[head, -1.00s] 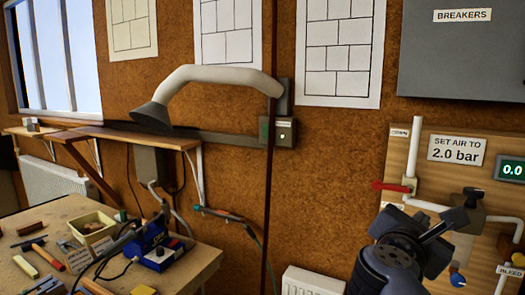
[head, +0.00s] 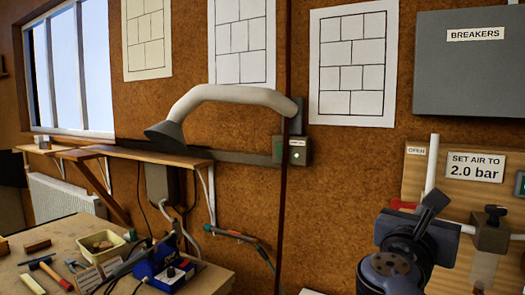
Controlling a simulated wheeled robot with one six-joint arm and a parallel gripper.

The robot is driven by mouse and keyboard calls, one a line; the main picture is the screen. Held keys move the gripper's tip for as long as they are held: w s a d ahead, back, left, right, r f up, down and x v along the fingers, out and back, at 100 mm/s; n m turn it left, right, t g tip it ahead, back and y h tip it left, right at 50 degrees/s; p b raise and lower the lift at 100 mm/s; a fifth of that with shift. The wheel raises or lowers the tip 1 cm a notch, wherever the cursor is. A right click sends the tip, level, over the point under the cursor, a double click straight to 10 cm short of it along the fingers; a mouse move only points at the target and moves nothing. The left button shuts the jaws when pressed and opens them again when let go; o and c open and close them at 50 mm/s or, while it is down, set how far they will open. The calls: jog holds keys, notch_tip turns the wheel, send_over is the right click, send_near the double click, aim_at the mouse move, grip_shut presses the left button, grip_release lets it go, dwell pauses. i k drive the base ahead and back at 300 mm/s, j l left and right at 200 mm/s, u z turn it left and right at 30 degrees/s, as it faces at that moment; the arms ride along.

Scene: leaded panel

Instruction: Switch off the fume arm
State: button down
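The fume arm (head: 225,94) is a pale bent duct on the brown wall, ending at the left in a dark grey hood (head: 165,134). Its right end meets a grey wall bracket. Just below that end is a small grey switch box (head: 296,151) with a greenish part at its left, a pale round spot and a tiny label I cannot read. A dark vertical pole (head: 283,200) passes in front of its left part. My gripper (head: 432,208) is at the lower right, in front of the air board, well apart from the box. Its fingers are seen edge-on.
A workbench (head: 215,283) with tools, a blue soldering station (head: 163,270) and a cream tray stands at lower left. A wooden shelf (head: 150,156) runs below the hood. The breaker cabinet (head: 470,75) and air board (head: 415,175) are at right.

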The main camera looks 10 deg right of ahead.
aim_at(280, 146)
jog(key=i+j+u, duration=0.15)
jog(key=i+j, duration=0.25)
jog(key=i+j+u, duration=0.15)
jog(key=i+j, duration=0.15)
jog(key=i, duration=0.25)
jog(key=i+l+u, duration=0.15)
jog(key=i+l, duration=0.2)
jog(key=i, duration=0.15)
